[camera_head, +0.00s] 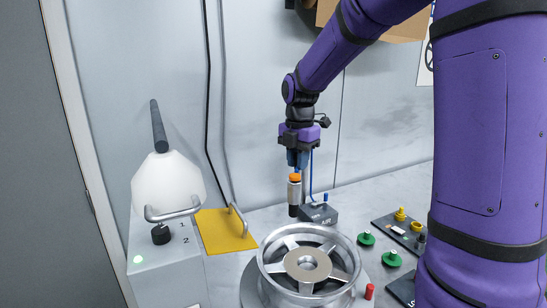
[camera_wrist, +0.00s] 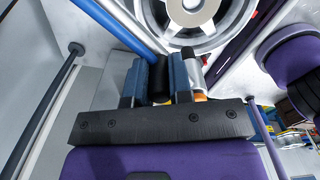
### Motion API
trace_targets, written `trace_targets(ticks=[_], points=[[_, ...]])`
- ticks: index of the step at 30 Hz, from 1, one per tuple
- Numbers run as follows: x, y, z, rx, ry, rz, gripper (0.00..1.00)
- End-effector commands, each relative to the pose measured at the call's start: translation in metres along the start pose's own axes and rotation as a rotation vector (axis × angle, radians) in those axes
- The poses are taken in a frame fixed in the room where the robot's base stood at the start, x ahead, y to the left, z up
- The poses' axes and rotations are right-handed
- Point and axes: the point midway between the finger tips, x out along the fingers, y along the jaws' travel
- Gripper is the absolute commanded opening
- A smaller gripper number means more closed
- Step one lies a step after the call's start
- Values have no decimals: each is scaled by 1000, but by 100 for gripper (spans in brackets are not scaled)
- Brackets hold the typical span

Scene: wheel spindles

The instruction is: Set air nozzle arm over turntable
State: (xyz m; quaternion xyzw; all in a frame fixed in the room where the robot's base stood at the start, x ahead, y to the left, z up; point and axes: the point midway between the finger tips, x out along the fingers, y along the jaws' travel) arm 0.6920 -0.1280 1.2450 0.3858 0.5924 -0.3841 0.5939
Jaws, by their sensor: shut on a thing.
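My gripper (camera_head: 298,161) points down behind the wheel, above a small dark block labelled AIR (camera_head: 319,213). In the wrist view its blue fingers (camera_wrist: 157,70) are shut on a black, rounded part of the air nozzle arm (camera_wrist: 159,82). A silver, black and orange cylinder of the nozzle arm (camera_head: 294,192) hangs upright just below the fingers in the head view; in the wrist view it is beside the right finger. A silver spoked wheel (camera_head: 267,257) covers most of the turntable (camera_head: 249,287). The nozzle cylinder appears behind the wheel's far rim, not over its hub.
A blue hose (camera_head: 311,171) runs beside the nozzle. A white guard (camera_head: 165,184) with a dark handle stands left, by a yellow plate (camera_head: 222,233) and a grey control box (camera_head: 165,262). Green knobs (camera_head: 391,259) and a red peg (camera_head: 369,291) lie right of the wheel.

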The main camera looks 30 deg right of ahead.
Motion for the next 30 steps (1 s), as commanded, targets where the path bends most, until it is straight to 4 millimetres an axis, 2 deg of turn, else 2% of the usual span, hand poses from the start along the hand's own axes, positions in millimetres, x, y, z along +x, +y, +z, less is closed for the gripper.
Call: trace_targets(ticks=[3, 9, 23, 24, 26, 27, 30], points=[[0, -16, 10, -43, 0, 1, 0], [0, -29, 18, -91, 1, 0, 0], [0, -32, 20, -104, 1, 1, 0], [0, -32, 21, -103, 1, 1, 27], [0, -32, 21, -103, 1, 1, 40], [0, -32, 20, -103, 1, 1, 45], [0, -32, 20, -103, 1, 0, 45]])
